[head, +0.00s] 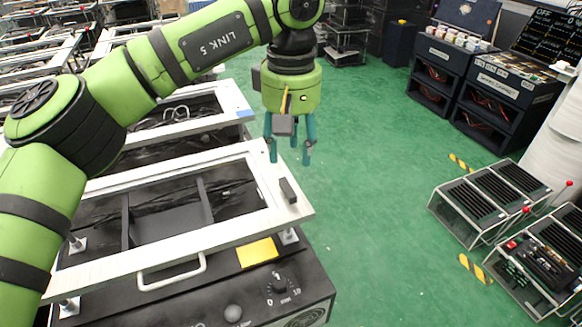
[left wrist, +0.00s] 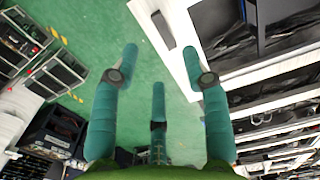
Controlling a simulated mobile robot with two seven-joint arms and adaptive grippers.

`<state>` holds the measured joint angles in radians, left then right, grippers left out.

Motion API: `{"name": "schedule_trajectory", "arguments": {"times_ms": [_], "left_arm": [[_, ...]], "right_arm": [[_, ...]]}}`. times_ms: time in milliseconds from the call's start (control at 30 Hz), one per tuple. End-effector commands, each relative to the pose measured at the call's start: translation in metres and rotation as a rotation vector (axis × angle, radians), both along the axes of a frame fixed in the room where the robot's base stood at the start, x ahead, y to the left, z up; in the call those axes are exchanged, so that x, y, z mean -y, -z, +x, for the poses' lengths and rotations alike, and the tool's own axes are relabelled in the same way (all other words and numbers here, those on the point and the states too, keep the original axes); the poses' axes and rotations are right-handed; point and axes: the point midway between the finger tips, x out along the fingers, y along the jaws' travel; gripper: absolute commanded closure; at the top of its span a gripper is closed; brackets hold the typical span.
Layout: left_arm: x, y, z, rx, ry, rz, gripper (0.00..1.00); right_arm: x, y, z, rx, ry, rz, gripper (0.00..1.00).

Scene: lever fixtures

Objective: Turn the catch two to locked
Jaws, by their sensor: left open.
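A dark, narrow catch (head: 288,190) sits on the right end of the white frame in the head view, close to the frame's corner. It also shows as a dark bar on the white strip in the left wrist view (left wrist: 163,28). I see no readable number on it, so I cannot tell for sure that it is catch two. My left gripper (head: 289,158) hangs fingers down above and just beyond the catch. Its teal fingers are spread and empty, and apart from the catch. In the left wrist view the catch lies between and beyond the fingertips (left wrist: 160,52). My right gripper is not seen.
The white frame (head: 215,240) lies over a black cabinet with a yellow label (head: 258,252), a black dial (head: 278,283) and a white handle (head: 172,272). A second white-framed unit stands behind. Green floor (head: 375,200) is clear to the right, before low ribbed boxes (head: 490,205).

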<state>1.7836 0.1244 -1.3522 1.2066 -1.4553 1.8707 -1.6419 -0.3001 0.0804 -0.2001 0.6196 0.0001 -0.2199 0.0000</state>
Motion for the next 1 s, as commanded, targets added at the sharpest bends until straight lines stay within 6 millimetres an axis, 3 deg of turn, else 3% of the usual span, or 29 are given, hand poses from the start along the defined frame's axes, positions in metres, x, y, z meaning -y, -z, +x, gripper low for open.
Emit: {"name": "schedule_trajectory", "arguments": {"times_ms": [200, 633, 1000], "left_arm": [[0.0, -0.028, 0.0, 0.001, 0.0, -0.001, 0.54], [0.0, -0.035, 0.0, 0.0, 0.001, 0.0, 0.54], [0.0, -0.107, 0.0, 0.0, 0.0, 0.0, 0.54]], "right_arm": [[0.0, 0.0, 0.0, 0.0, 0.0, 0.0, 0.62], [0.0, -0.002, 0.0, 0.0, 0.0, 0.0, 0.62], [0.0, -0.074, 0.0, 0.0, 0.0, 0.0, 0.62]]}}
